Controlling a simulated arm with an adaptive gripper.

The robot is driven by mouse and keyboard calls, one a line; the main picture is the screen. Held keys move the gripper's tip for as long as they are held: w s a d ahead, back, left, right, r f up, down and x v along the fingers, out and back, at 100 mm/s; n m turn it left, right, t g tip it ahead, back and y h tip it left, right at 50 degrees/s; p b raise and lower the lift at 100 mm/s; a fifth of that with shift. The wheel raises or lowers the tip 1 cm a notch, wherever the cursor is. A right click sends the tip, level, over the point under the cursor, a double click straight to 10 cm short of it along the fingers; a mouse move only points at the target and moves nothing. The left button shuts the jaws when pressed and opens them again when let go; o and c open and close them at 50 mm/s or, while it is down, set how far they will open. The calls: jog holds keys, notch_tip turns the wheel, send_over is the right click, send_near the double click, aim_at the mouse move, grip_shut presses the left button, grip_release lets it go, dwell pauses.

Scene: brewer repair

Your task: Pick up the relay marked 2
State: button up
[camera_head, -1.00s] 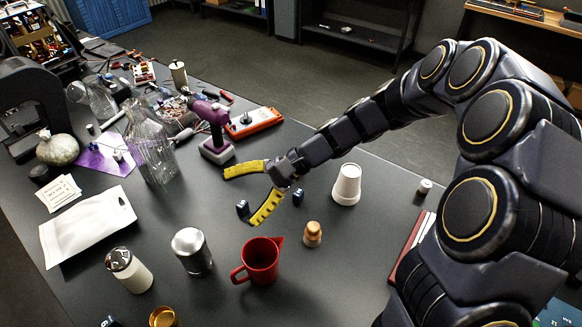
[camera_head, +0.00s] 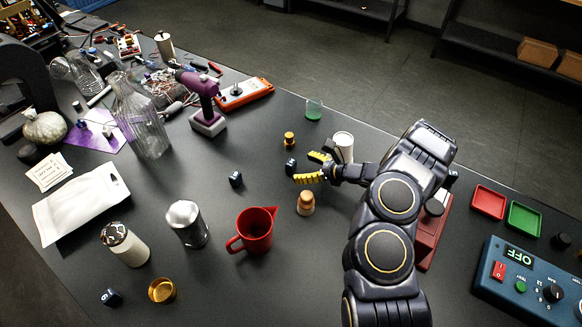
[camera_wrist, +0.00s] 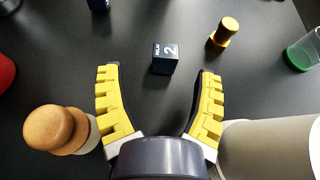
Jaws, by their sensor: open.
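The relay marked 2 is a small dark blue block. In the wrist view the relay (camera_wrist: 165,58) lies on the table just beyond and between my fingertips, with its white "2" facing up. In the head view the same relay (camera_head: 290,166) sits just left of my gripper (camera_head: 304,167). My gripper (camera_wrist: 160,70) has its two yellow ridged fingers spread wide, with nothing between them. A second dark blue relay (camera_head: 236,179) lies farther left, its marking unreadable. Another relay (camera_head: 111,297) lies at the front left.
A cork-topped jar (camera_wrist: 55,130) is close to my left finger, and a white cup (camera_wrist: 270,145) is close to my right finger. A brass piece (camera_wrist: 225,32) and a green-bottomed glass (camera_wrist: 305,50) stand beyond. A red jug (camera_head: 256,230) stands nearer the front.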

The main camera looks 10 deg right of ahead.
aim_at(291, 162)
jog(key=x, duration=0.5)
jog(key=shift+w+r, duration=0.3)
jog(key=shift+w, duration=0.1)
jog(key=shift+c, duration=0.3)
grip_shut()
